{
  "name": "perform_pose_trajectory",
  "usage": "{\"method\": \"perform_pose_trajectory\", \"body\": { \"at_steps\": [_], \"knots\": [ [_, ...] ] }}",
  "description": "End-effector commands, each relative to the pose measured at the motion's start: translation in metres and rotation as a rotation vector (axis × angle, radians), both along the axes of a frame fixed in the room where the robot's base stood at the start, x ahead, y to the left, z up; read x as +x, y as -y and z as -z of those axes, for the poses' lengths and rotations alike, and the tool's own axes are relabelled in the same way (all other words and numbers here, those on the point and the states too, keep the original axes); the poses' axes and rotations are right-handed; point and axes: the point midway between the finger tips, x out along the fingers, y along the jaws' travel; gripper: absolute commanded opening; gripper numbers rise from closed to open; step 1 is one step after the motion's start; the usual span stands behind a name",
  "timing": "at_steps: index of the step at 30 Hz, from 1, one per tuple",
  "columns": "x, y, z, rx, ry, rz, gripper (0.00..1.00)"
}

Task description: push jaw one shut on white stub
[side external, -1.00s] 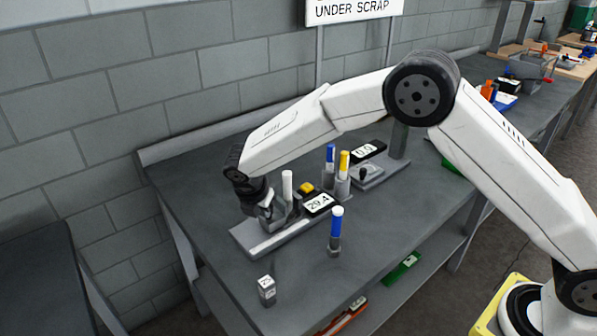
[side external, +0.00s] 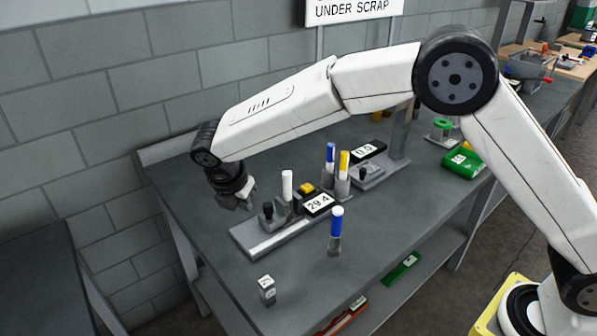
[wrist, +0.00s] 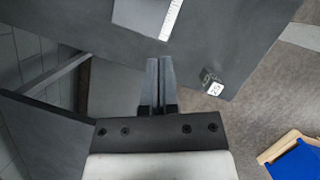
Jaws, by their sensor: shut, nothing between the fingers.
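The white stub (side external: 287,185) stands upright in the near fixture on the grey bench. Jaw one, a grey block with a black knob (side external: 268,212), sits just left of the stub on the fixture base (side external: 262,244). Whether the jaw touches the stub is too small to tell. The fixture display (side external: 318,204) reads 29.4. My gripper (side external: 236,204) is shut and empty, left of the jaw and apart from it. In the wrist view its fingers (wrist: 158,80) are together, with part of the fixture base (wrist: 135,18) above them.
Blue (side external: 330,156) and yellow (side external: 344,163) stubs stand behind. A second display (side external: 366,152) reads 0.0. The bench's left end is clear.

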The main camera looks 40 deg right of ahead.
Motion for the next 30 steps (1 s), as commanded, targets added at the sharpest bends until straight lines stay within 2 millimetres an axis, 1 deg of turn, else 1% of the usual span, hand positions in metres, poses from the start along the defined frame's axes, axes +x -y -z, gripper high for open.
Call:
{"method": "perform_pose_trajectory", "body": {
  "at_steps": [1,6,11,15,23,26,30],
  "knots": [
    [-0.001,-0.002,-0.006,0.001,0.001,-0.002,0.00],
    [-0.003,-0.006,-0.016,-0.001,0.000,-0.001,0.00],
    [-0.004,-0.006,-0.019,-0.001,-0.001,-0.001,0.00],
    [-0.004,-0.012,-0.020,0.000,0.000,0.000,0.00],
    [-0.003,-0.010,-0.016,-0.001,-0.002,0.001,0.00],
    [-0.002,-0.008,-0.011,-0.001,-0.002,0.001,0.00],
    [-0.001,-0.004,0.002,-0.002,-0.003,0.001,0.00]
  ]
}}
